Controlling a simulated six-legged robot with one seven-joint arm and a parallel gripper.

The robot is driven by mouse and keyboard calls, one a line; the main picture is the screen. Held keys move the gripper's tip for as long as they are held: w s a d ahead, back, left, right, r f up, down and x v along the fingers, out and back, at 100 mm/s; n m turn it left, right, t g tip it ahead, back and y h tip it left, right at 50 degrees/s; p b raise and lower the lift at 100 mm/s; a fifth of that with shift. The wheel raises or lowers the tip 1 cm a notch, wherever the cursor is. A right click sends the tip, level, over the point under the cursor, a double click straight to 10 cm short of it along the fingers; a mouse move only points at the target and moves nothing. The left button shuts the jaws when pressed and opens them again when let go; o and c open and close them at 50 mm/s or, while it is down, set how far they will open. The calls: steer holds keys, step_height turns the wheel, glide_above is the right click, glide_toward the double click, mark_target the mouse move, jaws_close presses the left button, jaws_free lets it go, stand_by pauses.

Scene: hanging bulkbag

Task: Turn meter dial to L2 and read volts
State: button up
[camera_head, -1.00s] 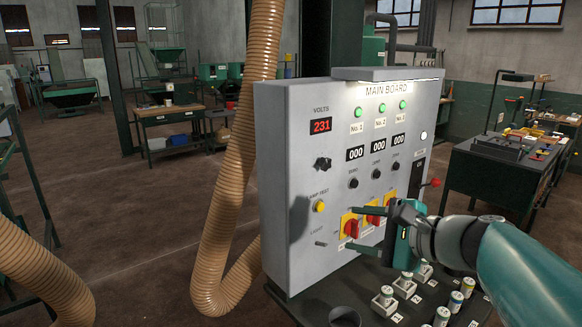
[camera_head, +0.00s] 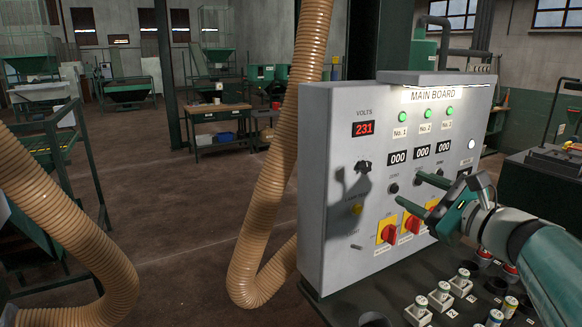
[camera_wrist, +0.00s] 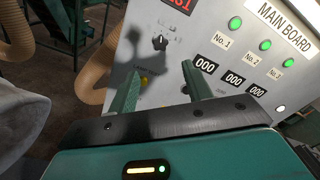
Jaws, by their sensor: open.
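The grey main board (camera_head: 345,130) stands upright on a dark bench. Its red volts display (camera_head: 363,128) reads 231. Below the display is the black meter dial (camera_head: 363,167); it also shows in the wrist view (camera_wrist: 160,42), where its position marks are too small to read. My gripper (camera_head: 408,188) is open and empty, in front of the board, to the right of the dial and lower. Its two green fingers (camera_wrist: 158,85) point toward the board in the wrist view, apart from the dial. My gripper's shadow falls across the board around and below the dial.
Red rotary switches (camera_head: 389,233) on yellow plates sit low on the board. Three counters read 000 (camera_head: 398,157), under green lamps. Fuses in white holders (camera_head: 440,292) stand on the bench in front. A ribbed tan hose (camera_head: 282,170) hangs just left of the board.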

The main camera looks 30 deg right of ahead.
mark_target(368, 168)
steer(key=w, duration=1.2)
steer(key=shift+w+a, duration=0.1)
steer(key=shift+w, duration=0.15)
steer(key=c, duration=1)
steer(key=shift+m, duration=0.3)
steer(key=m, duration=0.3)
steer(key=shift+m, duration=2)
